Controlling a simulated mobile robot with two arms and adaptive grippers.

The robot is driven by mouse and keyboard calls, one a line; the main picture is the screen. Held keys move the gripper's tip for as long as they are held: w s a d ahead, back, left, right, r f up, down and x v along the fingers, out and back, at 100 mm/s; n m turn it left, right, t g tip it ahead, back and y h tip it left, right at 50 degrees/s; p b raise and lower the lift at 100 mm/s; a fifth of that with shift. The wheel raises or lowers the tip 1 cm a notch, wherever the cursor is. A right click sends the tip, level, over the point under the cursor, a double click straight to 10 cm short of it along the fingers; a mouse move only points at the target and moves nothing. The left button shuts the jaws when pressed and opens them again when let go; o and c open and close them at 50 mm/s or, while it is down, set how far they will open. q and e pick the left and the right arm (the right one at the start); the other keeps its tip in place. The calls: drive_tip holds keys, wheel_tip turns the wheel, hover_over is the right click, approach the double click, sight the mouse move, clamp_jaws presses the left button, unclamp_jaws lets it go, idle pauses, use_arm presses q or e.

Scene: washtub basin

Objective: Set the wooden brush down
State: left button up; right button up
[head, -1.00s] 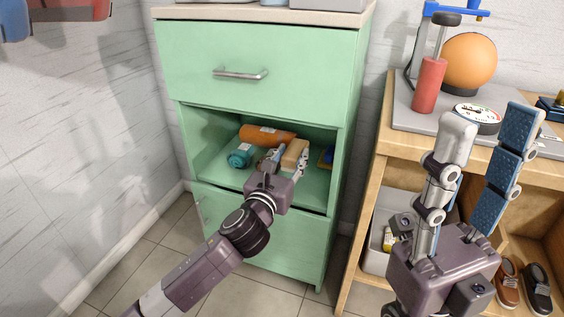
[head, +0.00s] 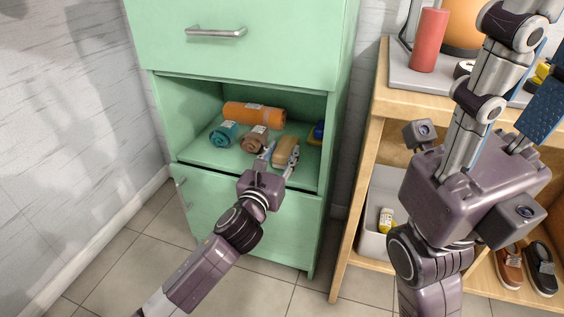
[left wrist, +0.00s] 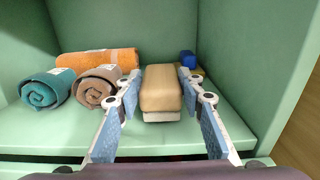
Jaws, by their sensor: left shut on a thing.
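The wooden brush (head: 287,149) is in the open middle compartment of the green cabinet. In the left wrist view the brush (left wrist: 161,87) shows a tan wooden block with pale bristles under it. My left gripper (head: 279,158) reaches in from the front, its two blue-padded fingers on either side of the brush, shut on it. The brush is at or just above the shelf (left wrist: 190,138); I cannot tell whether it touches. My right gripper (head: 525,85) is large at the right, fingers spread and empty, its tips partly out of frame.
Left of the brush lie rolled towels: brown (head: 254,138), teal (head: 224,134) and orange (head: 254,115) behind. A blue item (head: 319,131) is at the compartment's right wall. A wooden shelf unit (head: 376,112) stands to the right of the cabinet.

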use_arm(q)
drive_tip(key=shift+f, duration=0.4)
drive_tip(key=shift+r, duration=0.1)
drive_tip(key=shift+f, duration=0.2)
drive_tip(key=o, duration=1.3)
